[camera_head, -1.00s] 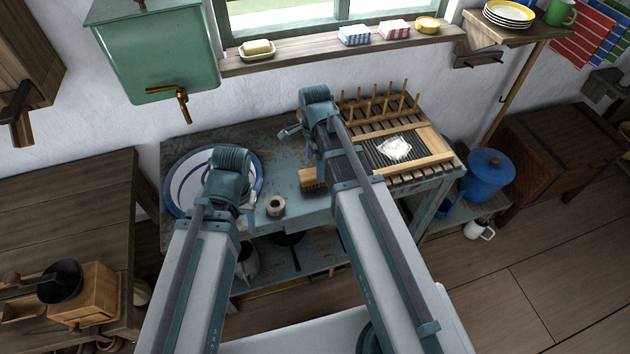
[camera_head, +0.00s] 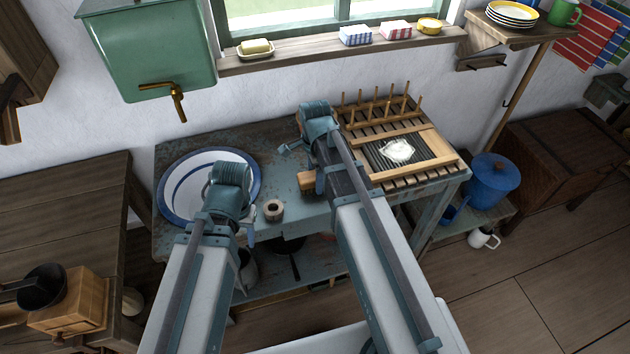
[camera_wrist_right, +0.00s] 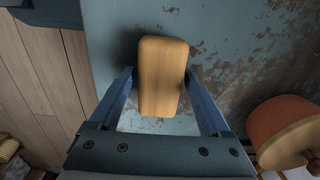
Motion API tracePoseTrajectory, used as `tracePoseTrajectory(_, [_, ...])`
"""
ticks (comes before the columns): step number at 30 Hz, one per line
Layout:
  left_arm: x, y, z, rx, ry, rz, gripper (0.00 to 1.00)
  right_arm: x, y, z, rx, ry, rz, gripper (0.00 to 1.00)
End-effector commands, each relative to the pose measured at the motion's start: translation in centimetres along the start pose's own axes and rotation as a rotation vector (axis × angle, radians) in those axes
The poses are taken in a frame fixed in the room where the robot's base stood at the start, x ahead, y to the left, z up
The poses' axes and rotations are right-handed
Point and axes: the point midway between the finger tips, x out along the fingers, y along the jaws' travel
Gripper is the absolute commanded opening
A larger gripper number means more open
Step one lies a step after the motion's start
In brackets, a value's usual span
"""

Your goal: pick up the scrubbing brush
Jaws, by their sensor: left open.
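The scrubbing brush (camera_head: 306,181) lies on the worn blue-grey table beside the slatted rack; my right arm hides part of it. In the right wrist view its pale wooden back (camera_wrist_right: 163,75) lies between the two blue fingers of my right gripper (camera_wrist_right: 160,85). The fingers are apart, with a visible gap on the brush's left side and a narrower one on its right. In the head view my right gripper (camera_head: 305,160) is over the brush. My left gripper (camera_head: 240,225) is open and empty near the basin's front edge; its fingers are partly hidden.
A white and blue basin (camera_head: 182,208) stands left on the table (camera_head: 285,185), with a small round roll (camera_head: 273,209) nearby. A slatted rack with pegs (camera_head: 440,147) stands on the right. A green water tank (camera_head: 150,60) hangs above.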

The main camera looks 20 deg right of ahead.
Motion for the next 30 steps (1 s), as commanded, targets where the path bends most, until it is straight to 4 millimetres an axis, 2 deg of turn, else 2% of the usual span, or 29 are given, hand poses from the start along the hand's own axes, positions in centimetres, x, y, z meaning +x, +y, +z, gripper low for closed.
tracePoseTrajectory(1, [0.0, 0.0, 0.0, 0.000, 0.000, 0.000, 0.50, 0.0, 0.0, 0.0, 0.000, 0.000, 0.000, 0.70])
tracePoseTrajectory(12, [0.0, 0.0, 0.0, 0.000, 0.000, 0.000, 0.50, 0.0, 0.0, 0.0, 0.000, 0.000, 0.000, 0.04])
tracePoseTrajectory(13, [0.0, 0.0, 0.0, 0.000, 0.000, 0.000, 0.50, 0.0, 0.0, 0.0, 0.000, 0.000, 0.000, 0.00])
tracePoseTrajectory(22, [-0.2, 0.0, 0.0, 0.000, 0.000, 0.000, 0.50, -0.2, 0.0, -0.1, 0.000, 0.000, 0.000, 0.00])
tracePoseTrajectory(30, [-1.5, -0.1, 0.1, 0.000, 0.000, 0.000, 0.50, -1.5, -0.1, -0.8, -0.002, 0.000, 0.000, 0.00])
